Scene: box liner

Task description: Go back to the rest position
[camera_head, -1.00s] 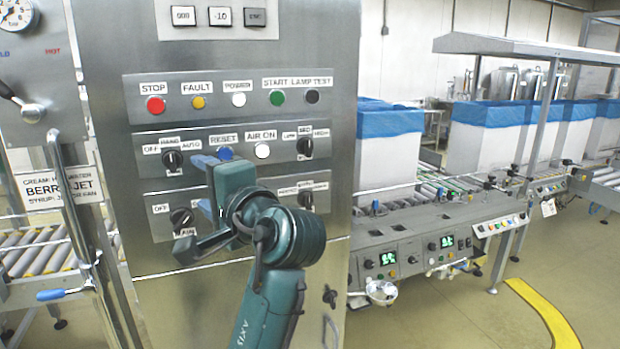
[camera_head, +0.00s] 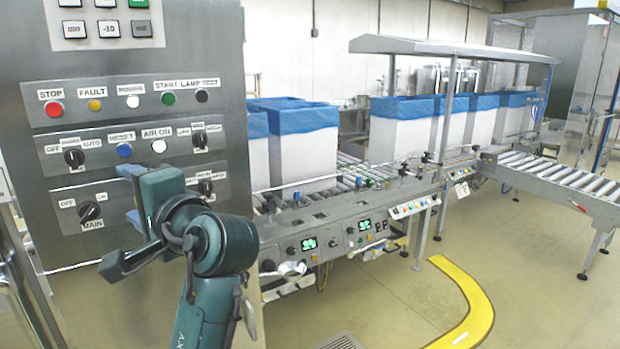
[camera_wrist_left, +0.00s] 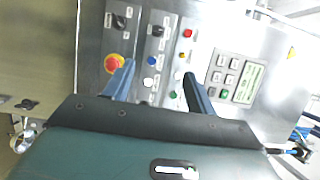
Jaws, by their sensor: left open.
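My left gripper (camera_head: 130,195) is raised in front of a steel control panel (camera_head: 222,100). Its blue fingers are apart with nothing between them, just below the blue RESET button (camera_head: 124,150) in the picture. I cannot tell the exact gap to the panel. In the left wrist view the open fingers (camera_wrist_left: 159,70) point at the panel face, which appears turned sideways. A red and yellow emergency stop (camera_wrist_left: 114,63) shows by one fingertip there; my arm hides it in the head view. My right gripper is not in view.
Roller conveyors (camera_head: 555,178) run to the right, with tall white boxes lined in blue (camera_head: 400,135) under a metal canopy (camera_head: 450,48). A conveyor control box (camera_head: 335,240) juts out beside the panel. Open floor with a yellow line (camera_head: 470,290) lies at lower right.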

